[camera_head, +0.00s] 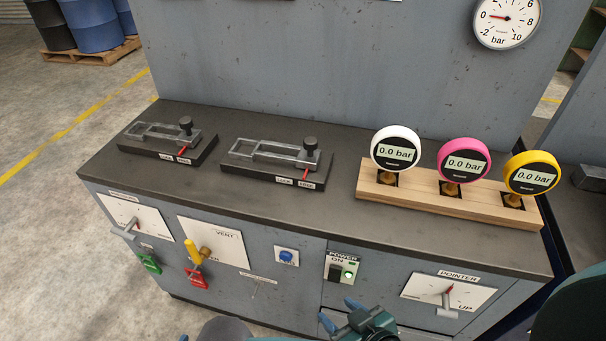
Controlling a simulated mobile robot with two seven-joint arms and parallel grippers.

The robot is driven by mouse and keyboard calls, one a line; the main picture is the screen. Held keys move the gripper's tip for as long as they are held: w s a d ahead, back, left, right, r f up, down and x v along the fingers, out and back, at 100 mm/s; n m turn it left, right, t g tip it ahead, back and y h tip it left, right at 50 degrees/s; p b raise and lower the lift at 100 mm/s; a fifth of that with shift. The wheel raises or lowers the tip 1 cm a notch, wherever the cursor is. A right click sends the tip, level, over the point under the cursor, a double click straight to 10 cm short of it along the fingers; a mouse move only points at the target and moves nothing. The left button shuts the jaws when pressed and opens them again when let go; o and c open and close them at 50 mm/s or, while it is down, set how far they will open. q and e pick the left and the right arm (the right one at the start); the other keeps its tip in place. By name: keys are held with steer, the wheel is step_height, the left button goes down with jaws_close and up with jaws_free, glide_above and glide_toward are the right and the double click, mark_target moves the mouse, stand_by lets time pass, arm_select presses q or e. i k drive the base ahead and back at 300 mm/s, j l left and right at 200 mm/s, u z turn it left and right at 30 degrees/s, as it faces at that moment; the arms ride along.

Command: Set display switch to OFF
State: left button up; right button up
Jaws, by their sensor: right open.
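On the front panel of the grey cabinet, a black rocker switch (336,273) sits on a pale plate lettered POWER ON, with a lit green lamp (348,275) beside it. A small toggle (257,290) is under a narrow label too small to read. I cannot tell from lettering which one is the display switch. My right gripper (340,313) is open and empty, with blue fingertips, just below the POWER plate and apart from it in the picture. For my left gripper, only a possible blue tip (183,338) shows at the bottom edge.
Three round gauges reading 0.0 bar, white (395,148), pink (464,159) and yellow (532,172), stand in a wooden block (440,205). Two sliding latches (170,140) lie on the cabinet top.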

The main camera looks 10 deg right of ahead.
mark_target(335, 274)
steer(key=k+l+z, duration=0.1)
steer(key=k+z, duration=0.15)
steer(key=k+l+z, duration=0.2)
steer(key=k+u, duration=0.15)
steer(key=u, duration=0.25)
steer(key=k+u, duration=0.1)
steer(key=u, duration=0.25)
steer(key=k+u, duration=0.15)
steer(key=u, duration=0.25)
